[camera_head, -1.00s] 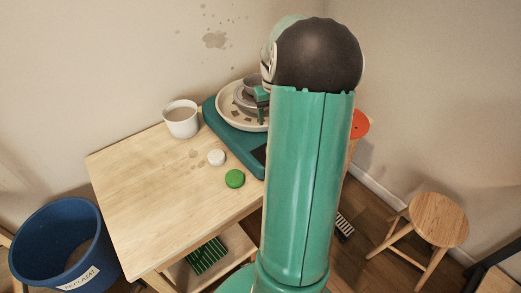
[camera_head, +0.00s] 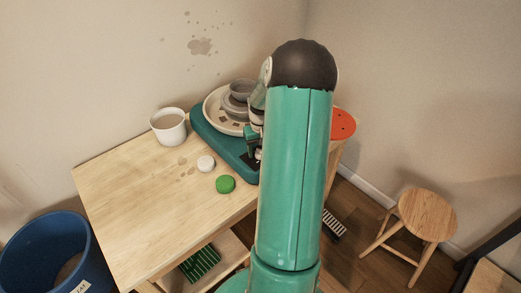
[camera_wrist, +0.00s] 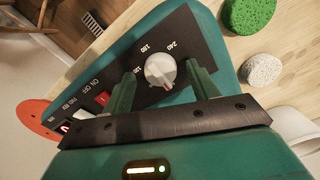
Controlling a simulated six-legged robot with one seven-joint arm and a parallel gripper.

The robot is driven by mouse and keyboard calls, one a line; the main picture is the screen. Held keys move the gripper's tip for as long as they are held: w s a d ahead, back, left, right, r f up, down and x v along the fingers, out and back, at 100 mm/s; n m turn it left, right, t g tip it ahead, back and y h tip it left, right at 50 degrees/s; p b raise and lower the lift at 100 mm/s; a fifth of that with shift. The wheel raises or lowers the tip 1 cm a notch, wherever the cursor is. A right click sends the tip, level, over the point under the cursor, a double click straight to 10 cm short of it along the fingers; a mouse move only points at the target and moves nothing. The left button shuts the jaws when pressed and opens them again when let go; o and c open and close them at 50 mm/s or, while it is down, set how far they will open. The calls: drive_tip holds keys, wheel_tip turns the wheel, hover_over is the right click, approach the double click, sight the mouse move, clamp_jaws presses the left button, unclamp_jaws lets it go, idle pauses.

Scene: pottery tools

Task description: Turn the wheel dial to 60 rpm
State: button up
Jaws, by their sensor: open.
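The white wheel dial (camera_wrist: 160,70) sits on the black panel (camera_wrist: 190,48) of the green pottery wheel (camera_head: 215,143). In the wrist view it has a red mark at its lower edge, and the numbers 120, 180 and 240 show around its upper side. I cannot see a 60. My gripper (camera_wrist: 161,74) is open, with one finger on each side of the dial. Gaps seem to show between fingers and dial. In the head view my gripper (camera_head: 252,146) is at the wheel's front panel, partly hidden by my arm.
A red switch (camera_wrist: 103,98) marked ON OFF lies left of the dial. A white cup (camera_head: 168,127), white sponge (camera_head: 206,163) and green sponge (camera_head: 225,184) stand on the wooden table (camera_head: 145,205). A blue bucket (camera_head: 40,225) and stool (camera_head: 427,212) are on the floor.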

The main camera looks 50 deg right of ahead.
drive_tip(key=shift+f, duration=0.15)
drive_tip(key=c, duration=1)
